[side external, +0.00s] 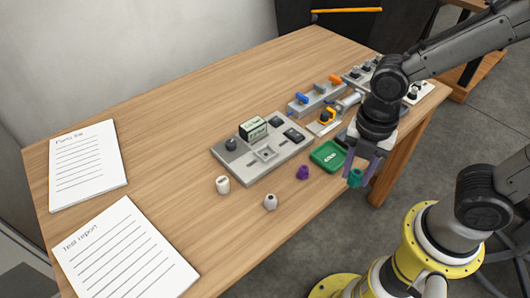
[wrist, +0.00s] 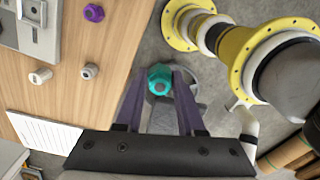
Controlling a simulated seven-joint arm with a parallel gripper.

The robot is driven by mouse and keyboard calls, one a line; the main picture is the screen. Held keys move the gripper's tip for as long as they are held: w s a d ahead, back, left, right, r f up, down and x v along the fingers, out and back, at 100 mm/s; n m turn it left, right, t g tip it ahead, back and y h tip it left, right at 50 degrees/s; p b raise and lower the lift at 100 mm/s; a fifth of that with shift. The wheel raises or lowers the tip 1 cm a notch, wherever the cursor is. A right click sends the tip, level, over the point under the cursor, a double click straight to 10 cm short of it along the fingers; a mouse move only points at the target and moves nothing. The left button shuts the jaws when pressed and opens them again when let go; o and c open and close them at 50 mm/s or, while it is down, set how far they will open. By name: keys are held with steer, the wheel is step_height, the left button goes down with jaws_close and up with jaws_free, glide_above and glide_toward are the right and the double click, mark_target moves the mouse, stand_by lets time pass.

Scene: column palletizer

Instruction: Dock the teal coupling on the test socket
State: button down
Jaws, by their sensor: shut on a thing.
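The teal coupling (side external: 355,178) is held between the fingertips of my gripper (side external: 362,168), above and just past the table's front edge in the side view. In the wrist view the teal coupling (wrist: 160,78) sits between the two purple fingers of my gripper (wrist: 160,95), with the floor behind it. The grey test panel (side external: 222,155) lies on the table to the left, apart from the gripper. A square socket (side external: 266,153) sits in its middle; I take this as the test socket. A corner of the panel (wrist: 42,50) shows at the wrist view's upper left.
A purple coupling (side external: 302,172), a white one (side external: 223,184) and a grey-white one (side external: 270,202) stand loose before the panel. A green tray (side external: 327,155) lies between panel and gripper. A valve rack (side external: 318,98) stands behind. Paper sheets (side external: 88,165) lie at left.

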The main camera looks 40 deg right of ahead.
stand_by(0.3)
steer(key=w+a+r, duration=0.1)
steer(key=w+a, duration=0.1)
steer(key=w, duration=0.6)
steer(key=w+a+r, duration=0.2)
steer(key=w, duration=0.7)
steer(key=w+f, duration=0.2)
steer(key=w+d+f, duration=0.1)
steer(key=w+f, duration=0.4)
steer(key=w, duration=0.1)
steer(key=shift+w+d+f, duration=0.2)
steer(key=shift+d, duration=0.1)
steer(key=shift+f, duration=2.55)
steer(key=shift+f, duration=0.3)
steer(key=shift+r, duration=0.3)
stand_by(0.7)
